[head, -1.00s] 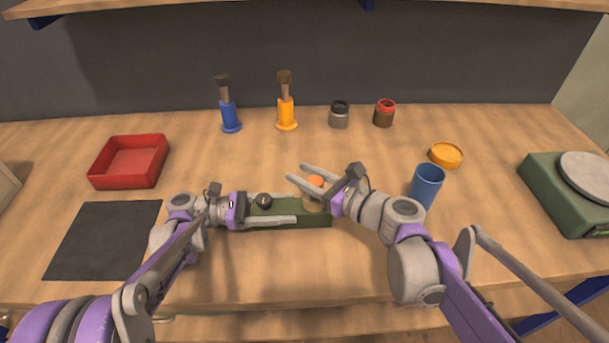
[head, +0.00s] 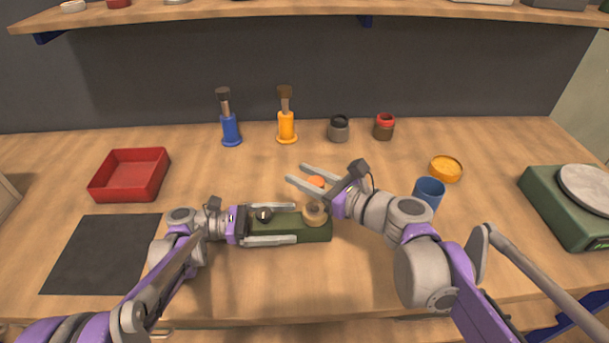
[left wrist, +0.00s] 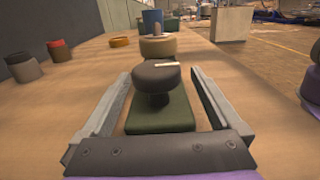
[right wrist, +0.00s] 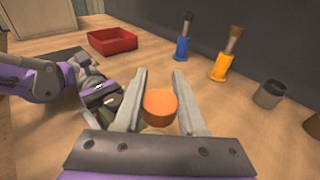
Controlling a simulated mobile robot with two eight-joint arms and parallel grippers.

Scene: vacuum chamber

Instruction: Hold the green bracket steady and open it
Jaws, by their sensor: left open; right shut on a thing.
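The green bracket (head: 303,232) lies on the wooden table between my arms. It carries a dark knob (left wrist: 157,75) at its left end and a tan ring (head: 314,213) at its right end; the ring also shows in the left wrist view (left wrist: 158,46). My left gripper (head: 296,223) is open, its fingers on either side of the bracket; contact is not clear. My right gripper (head: 304,174) is shut on an orange piece (head: 316,181), held above the tan ring. In the right wrist view the orange piece (right wrist: 160,106) sits between the fingers and hides part of the bracket.
A blue cup (head: 428,190) stands close behind my right arm, with a yellow lid (head: 446,169) beyond it. A red tray (head: 129,175) and dark mat (head: 100,254) are at left, a green scale (head: 560,213) at right.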

